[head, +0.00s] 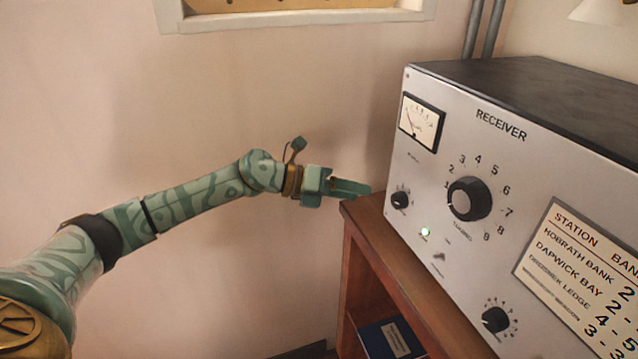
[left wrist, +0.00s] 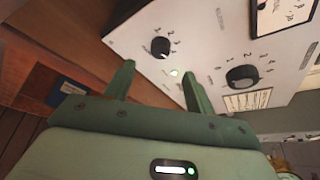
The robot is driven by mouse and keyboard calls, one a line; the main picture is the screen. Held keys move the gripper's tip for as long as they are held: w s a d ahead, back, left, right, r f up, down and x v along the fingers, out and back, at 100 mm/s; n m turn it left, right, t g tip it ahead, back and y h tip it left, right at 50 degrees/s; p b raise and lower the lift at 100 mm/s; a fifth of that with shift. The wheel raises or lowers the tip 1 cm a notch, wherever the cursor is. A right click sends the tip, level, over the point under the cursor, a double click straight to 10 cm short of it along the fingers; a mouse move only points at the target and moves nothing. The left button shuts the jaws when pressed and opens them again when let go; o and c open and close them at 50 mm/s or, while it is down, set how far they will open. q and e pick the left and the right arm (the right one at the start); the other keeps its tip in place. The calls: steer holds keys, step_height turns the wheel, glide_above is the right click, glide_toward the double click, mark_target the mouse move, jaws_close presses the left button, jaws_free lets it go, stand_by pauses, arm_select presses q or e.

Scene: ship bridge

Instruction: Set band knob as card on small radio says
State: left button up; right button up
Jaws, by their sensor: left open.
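A grey receiver (head: 480,150) with a black top stands on a wooden shelf unit. Its front has a large knob (head: 469,199) ringed by numbers, a smaller upper-left knob (head: 400,200) and a lower knob (head: 495,319) with its own scale. The small labels are too small to read, so I cannot tell which is the band knob. A station band card (head: 585,275) is on the front, its numbers cut off by the picture edge. My left gripper (head: 368,190) is open and empty, left of the receiver, apart from the knobs. Its fingers (left wrist: 158,72) show in the left wrist view. My right gripper is not in view.
The wooden shelf (head: 400,280) juts out below the receiver, with a blue book (head: 392,338) inside. The wall behind my left arm is bare. A framed panel hangs above.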

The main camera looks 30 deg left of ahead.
arm_select(q)
steer(key=v, duration=0.7)
steer(key=shift+s+a, duration=0.25)
steer(key=shift+a, duration=0.05)
